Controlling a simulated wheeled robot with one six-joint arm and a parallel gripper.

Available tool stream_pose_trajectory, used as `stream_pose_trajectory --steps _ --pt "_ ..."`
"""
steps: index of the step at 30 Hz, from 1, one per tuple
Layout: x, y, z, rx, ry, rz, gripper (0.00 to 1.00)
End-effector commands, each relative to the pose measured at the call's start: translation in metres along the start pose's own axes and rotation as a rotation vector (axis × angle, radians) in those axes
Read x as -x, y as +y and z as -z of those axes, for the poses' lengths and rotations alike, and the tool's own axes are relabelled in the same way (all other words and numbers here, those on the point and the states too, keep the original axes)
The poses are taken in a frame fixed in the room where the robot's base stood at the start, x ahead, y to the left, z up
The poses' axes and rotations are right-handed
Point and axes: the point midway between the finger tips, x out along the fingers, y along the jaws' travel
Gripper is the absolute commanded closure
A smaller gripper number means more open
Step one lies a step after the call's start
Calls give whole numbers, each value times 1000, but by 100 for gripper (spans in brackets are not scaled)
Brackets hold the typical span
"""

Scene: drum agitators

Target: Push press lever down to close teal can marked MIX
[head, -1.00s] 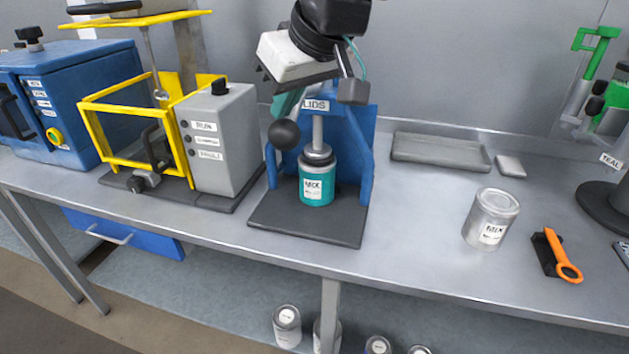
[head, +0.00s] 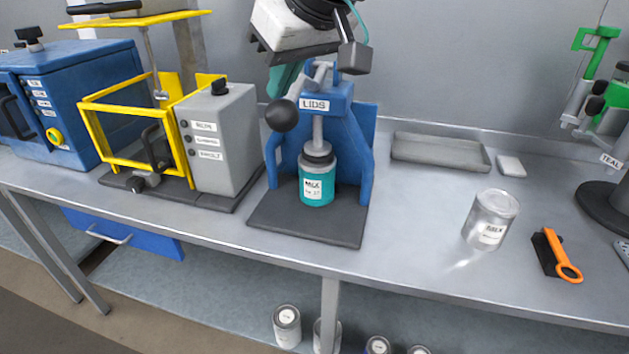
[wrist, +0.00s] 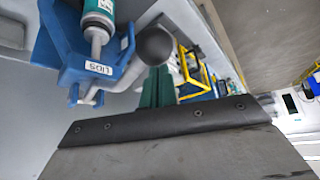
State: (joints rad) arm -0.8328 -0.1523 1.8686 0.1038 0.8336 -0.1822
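The teal can marked MIX (head: 317,189) stands upright on the dark base of the blue press (head: 365,150), labelled LIDS. The press's dark plunger foot (head: 318,149) is at the can's top; I cannot tell whether it presses on a lid. The lever's black ball knob (head: 282,115) hangs at the press's front left and shows in the wrist view (wrist: 156,46). My gripper (head: 281,84) is above the knob, teal fingers pointing down. In the wrist view the fingers (wrist: 157,82) are together with nothing between them, close to the knob; contact is unclear.
A grey control box (head: 225,140) and yellow-framed machine (head: 130,130) stand left of the press. To the right are a silver can (head: 490,218), a grey tray (head: 440,152) and an orange-handled tool (head: 558,255).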

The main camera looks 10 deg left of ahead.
Motion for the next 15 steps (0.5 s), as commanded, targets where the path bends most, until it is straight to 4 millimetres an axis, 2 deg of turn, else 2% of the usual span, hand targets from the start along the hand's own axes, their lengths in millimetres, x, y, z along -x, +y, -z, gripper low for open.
stream_pose_trajectory --steps 15 --pt "20 -2 13 1 1 0 100"
